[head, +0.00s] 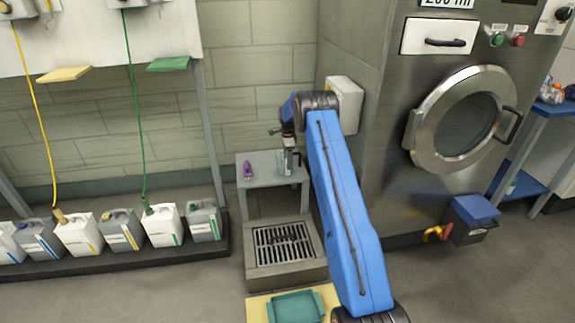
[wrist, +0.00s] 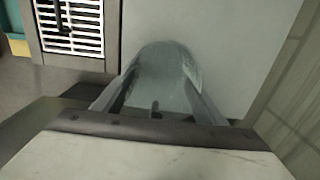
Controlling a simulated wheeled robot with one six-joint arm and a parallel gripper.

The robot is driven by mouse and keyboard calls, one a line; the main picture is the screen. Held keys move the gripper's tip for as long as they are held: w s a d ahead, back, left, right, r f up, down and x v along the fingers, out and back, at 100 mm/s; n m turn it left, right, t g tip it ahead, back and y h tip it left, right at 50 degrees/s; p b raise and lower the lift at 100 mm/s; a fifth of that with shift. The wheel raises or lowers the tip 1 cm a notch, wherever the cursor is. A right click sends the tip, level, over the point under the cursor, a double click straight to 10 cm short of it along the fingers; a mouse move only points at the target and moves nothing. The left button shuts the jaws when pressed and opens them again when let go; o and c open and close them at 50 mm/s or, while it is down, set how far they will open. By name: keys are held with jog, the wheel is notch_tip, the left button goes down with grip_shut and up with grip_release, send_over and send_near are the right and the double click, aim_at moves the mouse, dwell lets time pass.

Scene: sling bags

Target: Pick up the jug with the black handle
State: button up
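The jug (head: 283,163) is clear grey with a black handle (head: 297,160) on its right side. It stands upright on a small grey table (head: 262,161) by the wall. My gripper (head: 288,146) points down just above the jug in the head view, and its fingers are too small to make out there. In the wrist view, the fingers of my gripper (wrist: 160,92) are spread apart, with the jug's pale body (wrist: 165,68) between and beyond them. A small dark piece between them may be the handle. I cannot tell whether either finger touches the jug.
A purple bottle (head: 248,170) stands on the same table, left of the jug. A drain grate (head: 283,242) and a teal tray (head: 297,307) lie in front. A steel machine (head: 440,120) stands close on the right. Several canisters (head: 122,231) line the left wall.

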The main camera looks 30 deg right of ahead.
jog(key=c, duration=0.3)
